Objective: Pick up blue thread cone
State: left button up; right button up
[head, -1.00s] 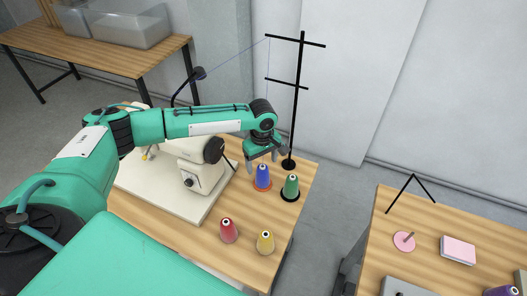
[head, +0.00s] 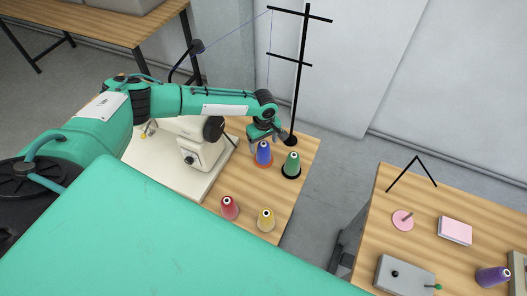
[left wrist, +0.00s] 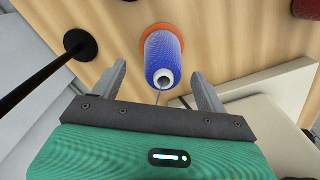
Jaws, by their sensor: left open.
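The blue thread cone (head: 263,153) stands upright on an orange disc (head: 263,164) on the wooden table, beside the green cone. In the left wrist view the blue cone (left wrist: 162,58) is seen from above, with a thread at its tip, and the orange base (left wrist: 150,31) shows behind it. My left gripper (head: 266,140) is above and close to the blue cone. In the left wrist view my left gripper (left wrist: 160,82) is open, its two fingers on either side of the cone's tip, apart from it. My right gripper is not seen.
A green cone (head: 291,164) on a black disc stands just right, near the black thread stand (head: 297,90). Red (head: 229,207) and yellow (head: 266,219) cones stand nearer. The sewing machine (head: 200,150) is to the left. A second table (head: 365,240) stands at right.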

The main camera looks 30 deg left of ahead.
pick_arm(q)
jog(key=f, duration=0.1)
jog(key=f+p, duration=0.1)
jog(key=f, duration=0.1)
jog(key=shift+s+d+f, duration=0.15)
jog(key=shift+s+f, duration=0.05)
jog(key=shift+s, duration=0.05)
jog(key=shift+f, duration=0.5)
jog(key=c, duration=1.1)
jog(key=shift+c, duration=0.2)
